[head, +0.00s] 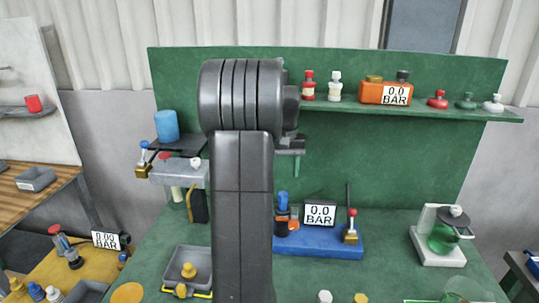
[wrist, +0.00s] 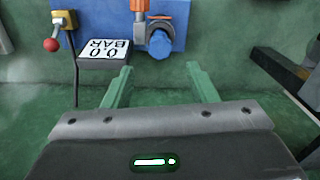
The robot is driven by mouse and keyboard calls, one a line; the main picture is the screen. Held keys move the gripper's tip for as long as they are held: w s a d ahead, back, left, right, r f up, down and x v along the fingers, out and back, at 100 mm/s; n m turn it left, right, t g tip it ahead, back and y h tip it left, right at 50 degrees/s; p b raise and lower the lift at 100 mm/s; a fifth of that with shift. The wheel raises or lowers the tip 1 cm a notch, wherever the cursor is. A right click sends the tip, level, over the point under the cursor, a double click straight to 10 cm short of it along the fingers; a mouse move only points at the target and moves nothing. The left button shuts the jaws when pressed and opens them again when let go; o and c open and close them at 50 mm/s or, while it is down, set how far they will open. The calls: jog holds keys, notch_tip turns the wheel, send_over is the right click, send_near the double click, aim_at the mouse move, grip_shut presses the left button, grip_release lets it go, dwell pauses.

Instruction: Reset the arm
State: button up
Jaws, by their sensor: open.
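My gripper (wrist: 158,88) shows in the wrist view with two green fingers spread apart and nothing between them. It faces the green bench, with the blue base plate (wrist: 178,12) and a 0.0 BAR display (wrist: 103,55) beyond the fingertips. In the head view my dark arm stands upright in the middle and hides part of the bench. A small green part of my gripper (head: 296,165) shows to the right of the arm. The display (head: 320,214) stands upright on the blue base (head: 318,247).
A shelf (head: 440,112) on the green back wall holds bottles, an orange gauge box (head: 386,93) and several small knobs. A grey tray (head: 186,262) lies at left of the arm. A green flask on a white stand (head: 437,247) is at right. A yellow side table is at lower left.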

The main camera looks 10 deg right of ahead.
aim_at(283, 194)
notch_tip(283, 194, down, 12)
jog(key=shift+r+p, duration=0.1)
jog(key=shift+p, duration=0.7)
notch_tip(283, 194, up, 3)
jog(key=shift+f+b, duration=0.2)
jog(key=shift+b, duration=0.15)
jog(key=shift+r, duration=0.4)
